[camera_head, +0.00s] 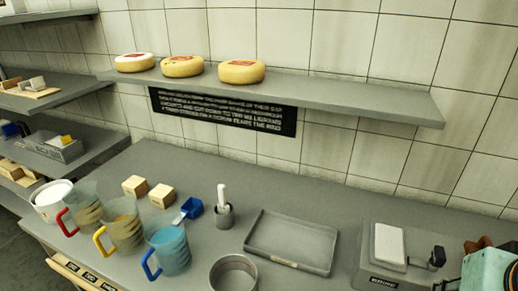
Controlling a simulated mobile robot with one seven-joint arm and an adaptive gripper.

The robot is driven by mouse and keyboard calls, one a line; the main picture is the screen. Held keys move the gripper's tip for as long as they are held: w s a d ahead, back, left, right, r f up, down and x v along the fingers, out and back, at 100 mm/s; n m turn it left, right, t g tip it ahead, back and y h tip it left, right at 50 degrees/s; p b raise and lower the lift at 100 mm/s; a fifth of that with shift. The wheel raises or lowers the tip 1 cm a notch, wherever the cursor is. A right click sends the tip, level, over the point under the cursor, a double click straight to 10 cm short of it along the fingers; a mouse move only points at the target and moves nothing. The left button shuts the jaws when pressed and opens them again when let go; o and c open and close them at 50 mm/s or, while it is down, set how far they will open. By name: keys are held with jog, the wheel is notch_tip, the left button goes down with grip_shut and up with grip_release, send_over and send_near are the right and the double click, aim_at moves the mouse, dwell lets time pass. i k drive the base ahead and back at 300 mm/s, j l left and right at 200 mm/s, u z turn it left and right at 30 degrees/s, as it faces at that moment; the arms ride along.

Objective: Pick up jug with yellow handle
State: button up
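The jug with the yellow handle (124,229) stands upright on the grey counter at the left. It is clear, with yellowish contents or tint, and its yellow handle (101,241) points to the left and front. A jug with a red handle (87,205) stands just behind it to the left. A jug with a blue handle (170,250) stands just in front of it to the right. The three jugs are close together, with narrow gaps.
A white tub (52,200), two cheese blocks (161,195), a blue scoop (191,208), a small utensil cup (223,215), a round metal pan (233,273) and a grey tray (291,242) share the counter. A wall shelf (350,101) holding three cheese wheels hangs above.

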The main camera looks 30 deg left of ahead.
aim_at(121, 219)
jog(key=u, duration=0.45)
jog(key=j+u, duration=0.15)
jog(key=u, duration=0.25)
jog(key=j+u, duration=0.1)
jog(key=u, duration=0.35)
jog(key=j+u, duration=0.1)
jog(key=u, duration=0.3)
jog(key=j+u, duration=0.1)
jog(key=u, duration=0.35)
jog(key=z, duration=0.5)
jog(key=k+l+z, duration=0.1)
jog(key=z, duration=0.85)
jog(key=k+l+z, duration=0.1)
jog(key=z, duration=0.35)
jog(key=u, duration=2)
